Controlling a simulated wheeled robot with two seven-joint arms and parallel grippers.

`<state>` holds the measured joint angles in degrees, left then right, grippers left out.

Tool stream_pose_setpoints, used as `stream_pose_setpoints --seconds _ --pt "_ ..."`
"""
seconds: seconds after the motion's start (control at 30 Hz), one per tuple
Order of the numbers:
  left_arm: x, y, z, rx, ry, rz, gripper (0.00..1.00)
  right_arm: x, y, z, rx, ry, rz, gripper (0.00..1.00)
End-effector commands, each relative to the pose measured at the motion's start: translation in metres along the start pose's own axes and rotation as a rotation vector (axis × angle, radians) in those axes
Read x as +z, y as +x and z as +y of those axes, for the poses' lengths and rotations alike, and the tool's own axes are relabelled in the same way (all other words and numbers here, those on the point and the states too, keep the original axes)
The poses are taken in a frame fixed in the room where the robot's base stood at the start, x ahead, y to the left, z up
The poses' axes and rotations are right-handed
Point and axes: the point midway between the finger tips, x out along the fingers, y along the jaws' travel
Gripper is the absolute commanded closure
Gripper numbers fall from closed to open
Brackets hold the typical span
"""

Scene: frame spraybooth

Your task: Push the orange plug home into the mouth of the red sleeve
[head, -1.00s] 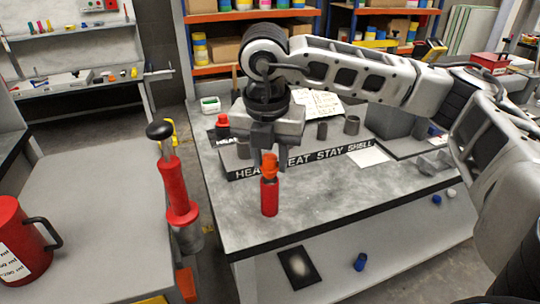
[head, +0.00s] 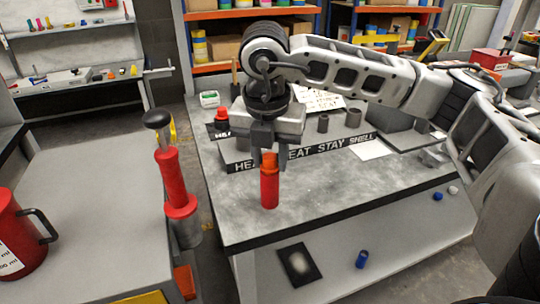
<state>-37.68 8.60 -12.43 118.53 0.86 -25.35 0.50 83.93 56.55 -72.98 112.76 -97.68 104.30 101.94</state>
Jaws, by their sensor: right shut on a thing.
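The red sleeve (head: 269,189) stands upright on the grey worktable near its front edge. The orange plug (head: 270,160) sits at the top of the sleeve, in line with its mouth; only its upper part shows. My right gripper (head: 269,158) comes down from above and is shut on the orange plug. How deep the plug sits inside the sleeve is hidden by the sleeve wall. My left gripper is not in view.
A raised shelf with a lettered front (head: 310,152) stands just behind the sleeve, with grey cylinders on it. A red hand pump (head: 172,180) stands to the left, and a red mug (head: 20,240) at the far left. The worktable (head: 330,205) is clear right of the sleeve.

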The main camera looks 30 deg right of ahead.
Motion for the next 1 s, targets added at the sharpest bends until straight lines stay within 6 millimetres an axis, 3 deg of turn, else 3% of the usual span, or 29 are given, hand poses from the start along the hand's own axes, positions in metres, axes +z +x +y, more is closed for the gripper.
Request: stream_pose_setpoints --seconds 0.03,0.07,0.1,0.17,0.2,0.53,0.7,1.0 --pt "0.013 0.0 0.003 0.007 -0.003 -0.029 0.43 -0.001 0.004 0.0 -0.003 -0.001 0.002 0.9" --pt "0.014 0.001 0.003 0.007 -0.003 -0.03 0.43 -0.001 0.005 0.0 -0.003 -0.001 0.003 0.9" --pt "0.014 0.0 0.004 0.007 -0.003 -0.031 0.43 -0.001 0.004 0.0 -0.003 -0.001 0.003 0.63" --pt "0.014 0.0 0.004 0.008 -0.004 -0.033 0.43 -0.001 0.004 0.0 -0.004 -0.001 0.003 0.47" --pt "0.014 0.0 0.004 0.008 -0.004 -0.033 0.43 -0.001 0.004 0.0 -0.004 -0.001 0.003 0.43" --pt "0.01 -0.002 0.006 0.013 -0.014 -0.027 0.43 -0.001 0.003 0.0 -0.002 -0.001 0.002 0.43" --pt "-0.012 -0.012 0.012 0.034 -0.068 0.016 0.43 -0.001 0.003 0.0 -0.002 -0.001 0.001 0.43" --pt "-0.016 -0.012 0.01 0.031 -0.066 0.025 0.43 0.0 -0.073 0.001 0.003 -0.002 -0.001 0.43"
